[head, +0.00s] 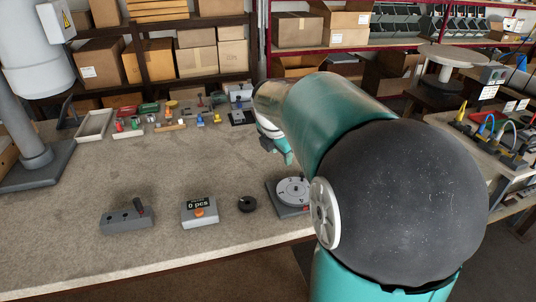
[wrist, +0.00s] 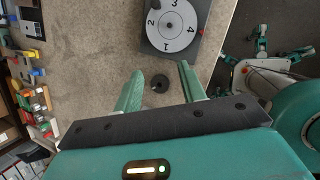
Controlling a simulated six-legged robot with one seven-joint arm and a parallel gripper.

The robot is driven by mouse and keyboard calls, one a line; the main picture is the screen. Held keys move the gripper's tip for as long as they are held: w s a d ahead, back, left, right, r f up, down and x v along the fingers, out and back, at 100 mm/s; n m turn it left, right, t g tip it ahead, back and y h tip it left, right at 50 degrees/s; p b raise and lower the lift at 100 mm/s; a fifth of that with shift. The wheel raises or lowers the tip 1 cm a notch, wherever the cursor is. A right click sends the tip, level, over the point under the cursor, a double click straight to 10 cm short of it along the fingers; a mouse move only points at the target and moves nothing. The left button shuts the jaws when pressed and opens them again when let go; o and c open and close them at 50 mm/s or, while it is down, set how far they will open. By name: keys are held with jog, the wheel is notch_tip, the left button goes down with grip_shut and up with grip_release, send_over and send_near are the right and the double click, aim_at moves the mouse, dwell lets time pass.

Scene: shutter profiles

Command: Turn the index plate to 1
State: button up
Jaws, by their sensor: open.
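The index plate (wrist: 176,34) is a white disc with the numbers 1, 2, 3 and 4, set on a dark square base. In the wrist view it is at the top, with 1 at its lower edge, 2 at left, 3 at top and 4 at right. In the head view the plate (head: 290,188) lies near the table's front edge, partly covered by my arm. My gripper (wrist: 161,68) is open, its two green fingers apart and pointing toward the plate's side of the table. I see no contact with the plate.
A black round piece (wrist: 160,83) shows between my fingers; its height relative to them is unclear. In the head view, a counter box reading 0 pcs (head: 198,212) and a grey switch box (head: 127,221) stand to the left. Small parts and a tray (head: 95,125) lie farther back.

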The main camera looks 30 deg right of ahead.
jog(key=w+d+f+n, duration=0.2)
jog(key=d+f+n, duration=0.15)
jog(key=d, duration=0.45)
jog(key=n, duration=0.1)
send_near(296, 187)
jog(key=shift+g, duration=0.3)
jog(key=w+d+f, duration=0.1)
jog(key=d, duration=0.1)
jog(key=w+d+f, duration=0.3)
jog(key=d+f, duration=0.1)
jog(key=d, duration=0.1)
jog(key=shift+w+d+f, duration=0.1)
jog(key=shift+w+f, duration=0.15)
jog(key=shift+w, duration=0.1)
grip_shut()
